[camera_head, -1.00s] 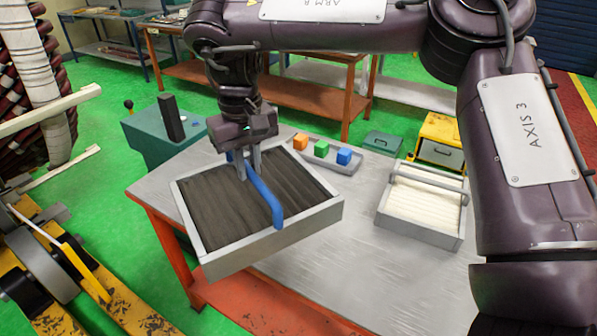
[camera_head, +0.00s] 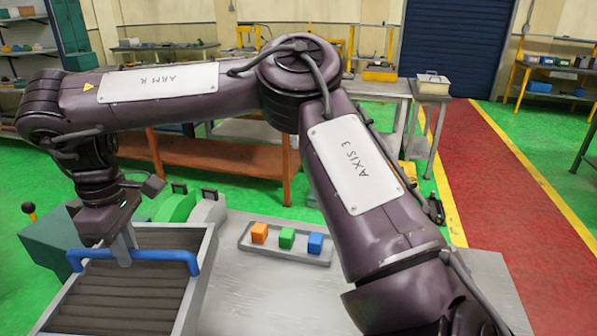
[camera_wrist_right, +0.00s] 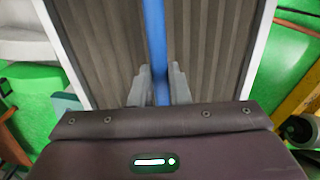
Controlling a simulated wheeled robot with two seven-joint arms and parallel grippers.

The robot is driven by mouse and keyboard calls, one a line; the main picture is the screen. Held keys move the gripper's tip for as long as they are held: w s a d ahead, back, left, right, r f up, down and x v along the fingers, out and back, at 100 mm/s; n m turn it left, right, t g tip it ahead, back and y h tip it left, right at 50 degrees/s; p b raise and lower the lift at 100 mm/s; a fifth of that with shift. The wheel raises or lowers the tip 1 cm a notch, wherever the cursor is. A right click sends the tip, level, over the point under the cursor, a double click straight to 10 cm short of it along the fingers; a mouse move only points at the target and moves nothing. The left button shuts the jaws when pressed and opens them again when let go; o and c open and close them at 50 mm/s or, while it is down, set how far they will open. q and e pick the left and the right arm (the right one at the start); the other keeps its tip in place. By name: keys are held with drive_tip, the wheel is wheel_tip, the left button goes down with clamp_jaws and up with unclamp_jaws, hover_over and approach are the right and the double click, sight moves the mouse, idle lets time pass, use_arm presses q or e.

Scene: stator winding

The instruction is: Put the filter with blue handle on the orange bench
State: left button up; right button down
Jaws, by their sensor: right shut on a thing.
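The filter with the blue handle (camera_head: 135,255) is a shallow grey-framed tray with dark pleats (camera_head: 125,300), at the lower left of the head view. My right gripper (camera_head: 122,248) is shut on the blue handle from above. In the right wrist view, the fingers (camera_wrist_right: 160,88) stand on either side of the blue bar (camera_wrist_right: 155,40), with dark pleats below. The filter's lower end is cut off in the head view. An orange-framed bench with an orange lower shelf (camera_head: 225,155) stands behind; my right arm hides part of it. My left gripper is not in view.
A grey metal table top (camera_head: 245,295) lies to the right of the filter. It carries a tray (camera_head: 290,257) with orange, green and blue blocks. A teal cabinet (camera_head: 50,238) stands at the left. A red walkway (camera_head: 490,190) runs along the right.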

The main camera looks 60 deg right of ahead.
sight(152, 262)
drive_tip(key=n, duration=0.6)
drive_tip(key=shift+s+d+r+n, duration=0.1)
drive_tip(key=shift+d+r+n, duration=0.05)
drive_tip(key=shift+d+n, duration=0.15)
drive_tip(key=n, duration=0.4)
drive_tip(key=shift+w+d+n+p, duration=0.2)
drive_tip(key=shift+d+n+p, duration=0.15)
drive_tip(key=shift+n+p, duration=0.05)
drive_tip(key=n, duration=0.4)
drive_tip(key=shift+d+n, duration=0.25)
drive_tip(key=shift+n, duration=0.05)
drive_tip(key=n, duration=0.4)
drive_tip(key=shift+w+d+n+p, duration=0.1)
drive_tip(key=shift+d+n+p, duration=0.25)
drive_tip(key=shift+n, duration=0.05)
drive_tip(key=n, duration=0.3)
drive_tip(key=shift+d+f, duration=0.2)
drive_tip(key=n, duration=0.4)
drive_tip(key=shift+w+d+n+p, duration=0.1)
drive_tip(key=shift+d+n+p, duration=0.2)
drive_tip(key=shift+n, duration=0.1)
drive_tip(key=n, duration=0.4)
drive_tip(key=shift+d+f, duration=0.15)
drive_tip(key=shift+d, duration=0.15)
